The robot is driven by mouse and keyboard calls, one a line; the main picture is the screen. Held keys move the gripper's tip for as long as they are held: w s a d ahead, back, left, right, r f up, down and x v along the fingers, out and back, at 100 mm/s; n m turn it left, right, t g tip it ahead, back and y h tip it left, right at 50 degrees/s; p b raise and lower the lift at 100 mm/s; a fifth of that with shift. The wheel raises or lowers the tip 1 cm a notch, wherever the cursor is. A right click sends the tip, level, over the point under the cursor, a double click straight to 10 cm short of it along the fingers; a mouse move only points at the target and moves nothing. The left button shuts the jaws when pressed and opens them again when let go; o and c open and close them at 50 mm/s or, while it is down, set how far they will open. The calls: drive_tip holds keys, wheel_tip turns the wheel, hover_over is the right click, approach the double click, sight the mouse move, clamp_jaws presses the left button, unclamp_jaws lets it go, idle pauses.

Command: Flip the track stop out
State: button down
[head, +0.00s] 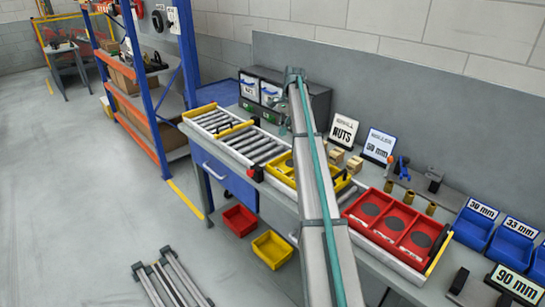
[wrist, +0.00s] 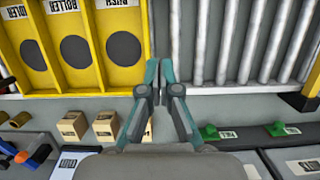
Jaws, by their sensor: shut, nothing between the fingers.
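The roller track (head: 262,148) runs along the bench, with a yellow carrier (head: 281,172) on it, partly hidden behind my arm. A small black piece with a red part (head: 256,173) sits at the track's front edge near the carrier's left end; it may be the track stop, but it is too small to tell its position. In the wrist view, my gripper (wrist: 158,76) is shut and empty, over the line between the yellow carrier (wrist: 88,82) and bare rollers (wrist: 235,45). A black piece (wrist: 301,102) shows at the rail on the right.
A red carrier (head: 372,228) stands right of my arm. Wooden blocks (wrist: 104,126) and green pieces (wrist: 210,132) lie behind the track. Blue bins (head: 474,229) stand at the right, and a dark cabinet (head: 318,100) stands at the back.

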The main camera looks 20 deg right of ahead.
drive_tip(key=shift+f, duration=0.15)
drive_tip(key=p+x, duration=0.2)
drive_tip(key=x, duration=0.7)
drive_tip(key=shift+s+a+f+p, duration=0.15)
drive_tip(key=shift+p, duration=0.15)
drive_tip(key=a, duration=0.1)
drive_tip(key=s+a+p, duration=0.1)
drive_tip(key=a, duration=0.1)
drive_tip(key=shift+f, duration=0.15)
drive_tip(key=shift+a+f, duration=0.1)
drive_tip(key=shift+a, duration=0.3)
drive_tip(key=shift+s+a, duration=0.1)
drive_tip(key=shift+s+a+p, duration=0.1)
drive_tip(key=shift+s+a, duration=0.15)
drive_tip(key=shift+a, duration=0.45)
drive_tip(key=shift+s+a+p, duration=0.1)
drive_tip(key=shift+s+a, duration=0.1)
drive_tip(key=shift+a, duration=0.5)
drive_tip(key=shift+s+a+p, duration=0.1)
drive_tip(key=shift+s+a, duration=0.15)
drive_tip(key=shift+a, duration=0.45)
